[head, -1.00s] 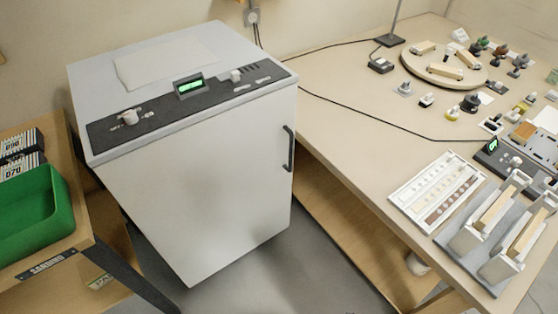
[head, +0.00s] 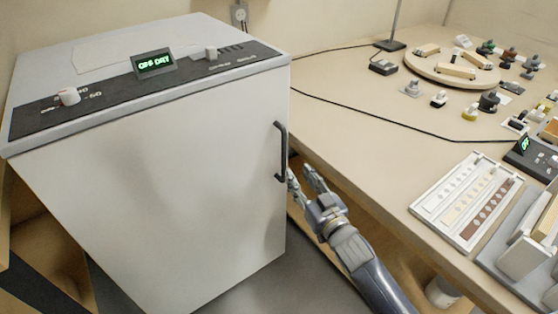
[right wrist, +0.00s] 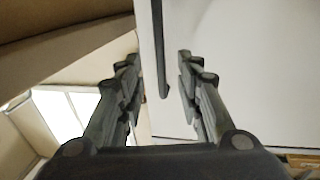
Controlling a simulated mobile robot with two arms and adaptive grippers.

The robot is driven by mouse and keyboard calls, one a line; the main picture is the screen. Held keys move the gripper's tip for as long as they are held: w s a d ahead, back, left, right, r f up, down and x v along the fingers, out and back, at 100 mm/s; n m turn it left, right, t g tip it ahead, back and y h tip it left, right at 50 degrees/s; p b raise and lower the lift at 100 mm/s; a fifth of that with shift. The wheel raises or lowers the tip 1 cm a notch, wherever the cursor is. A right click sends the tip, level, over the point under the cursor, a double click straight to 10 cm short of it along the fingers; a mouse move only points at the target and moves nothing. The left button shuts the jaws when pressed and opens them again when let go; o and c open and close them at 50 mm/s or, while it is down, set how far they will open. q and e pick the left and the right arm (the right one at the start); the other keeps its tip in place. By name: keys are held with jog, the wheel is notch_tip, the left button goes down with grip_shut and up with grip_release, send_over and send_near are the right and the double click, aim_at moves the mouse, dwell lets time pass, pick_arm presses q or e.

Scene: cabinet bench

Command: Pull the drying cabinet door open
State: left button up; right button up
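The drying cabinet (head: 160,170) is a white box with a dark control strip and a lit green display on top. Its door is shut, and a dark vertical bar handle (head: 282,151) sits near the door's right edge. My right gripper (head: 303,174) is open, just right of the handle's lower end. In the right wrist view the handle (right wrist: 161,60) shows between the two spread fingers (right wrist: 160,78), with a gap on each side; I see no contact. My left gripper is not in view.
The wooden bench (head: 350,120) stands close on the right of the cabinet, and my right arm reaches in beside its front edge. A pale sample tray (head: 466,200) lies near that edge. Grey floor is clear below the door.

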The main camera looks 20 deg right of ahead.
aim_at(285, 157)
jog(key=w, duration=0.3)
jog(key=w+a, duration=0.1)
jog(key=w, duration=0.2)
jog(key=w+b, duration=0.1)
jog(key=w, duration=0.2)
jog(key=shift+a, duration=0.2)
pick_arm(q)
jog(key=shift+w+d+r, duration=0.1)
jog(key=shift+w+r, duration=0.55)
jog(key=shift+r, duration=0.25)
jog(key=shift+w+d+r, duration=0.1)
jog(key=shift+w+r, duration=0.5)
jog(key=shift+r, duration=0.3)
pick_arm(e)
jog(key=shift+w+a, duration=0.1)
jog(key=shift+w, duration=0.65)
grip_shut()
